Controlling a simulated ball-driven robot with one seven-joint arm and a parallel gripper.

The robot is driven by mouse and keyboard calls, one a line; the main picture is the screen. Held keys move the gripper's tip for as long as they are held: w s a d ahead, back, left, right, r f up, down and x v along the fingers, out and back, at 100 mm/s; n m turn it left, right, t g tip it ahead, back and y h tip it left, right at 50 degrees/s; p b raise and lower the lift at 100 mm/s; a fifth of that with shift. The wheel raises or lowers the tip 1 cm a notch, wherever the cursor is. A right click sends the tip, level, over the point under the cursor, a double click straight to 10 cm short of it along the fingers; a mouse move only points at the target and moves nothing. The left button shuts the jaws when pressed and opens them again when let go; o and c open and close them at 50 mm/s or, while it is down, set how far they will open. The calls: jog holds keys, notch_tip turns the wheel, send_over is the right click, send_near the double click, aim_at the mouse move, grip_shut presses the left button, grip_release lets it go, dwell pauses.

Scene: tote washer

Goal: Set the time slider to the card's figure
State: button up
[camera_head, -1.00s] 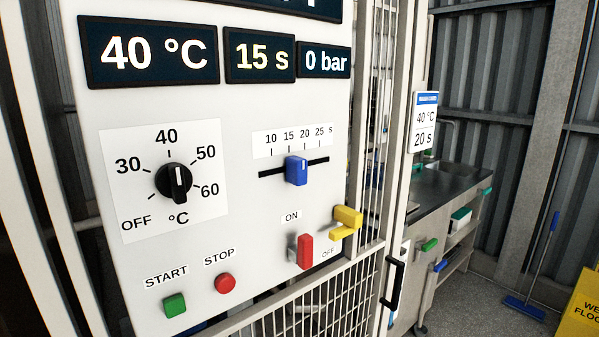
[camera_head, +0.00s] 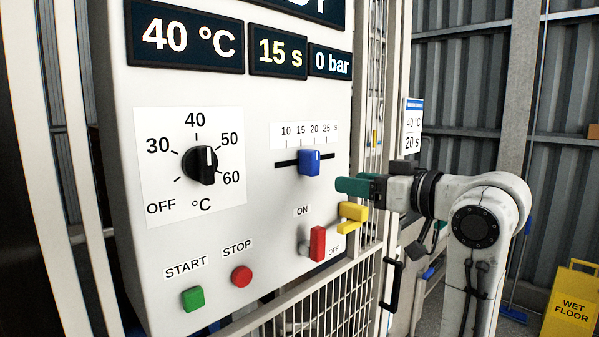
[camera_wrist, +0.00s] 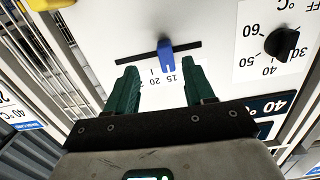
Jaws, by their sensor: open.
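The time slider is a blue knob (camera_head: 309,161) on a black horizontal slot under a scale marked 10, 15, 20, 25 s. The display above it (camera_head: 278,57) reads 15 s. The card (camera_head: 412,126) on the post at right reads 40 °C and 20 s. My gripper (camera_head: 352,186) is at the panel's right side, right of the knob, its green fingers pointing left. In the wrist view the picture is upside down; the open fingers (camera_wrist: 159,68) spread to both sides of the blue knob (camera_wrist: 166,53), with nothing gripped. Contact cannot be told.
A yellow handle (camera_head: 352,217) juts out just below my gripper. A red ON/OFF lever (camera_head: 317,243) sits lower on the panel. The dial (camera_head: 200,165) and the green START (camera_head: 193,299) and red STOP (camera_head: 241,276) buttons are to the left.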

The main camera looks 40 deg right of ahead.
aim_at(317, 158)
jog(key=shift+n+t, duration=0.3)
jog(key=shift+t, duration=0.1)
jog(key=w+r, duration=0.1)
jog(key=w, duration=0.2)
jog(key=w+r, duration=0.1)
jog(key=w, duration=0.2)
jog(key=w+r, duration=0.1)
jog(key=w, duration=0.3)
jog(key=shift+a+r+p, duration=0.2)
jog(key=shift+a+p, duration=0.2)
grip_shut()
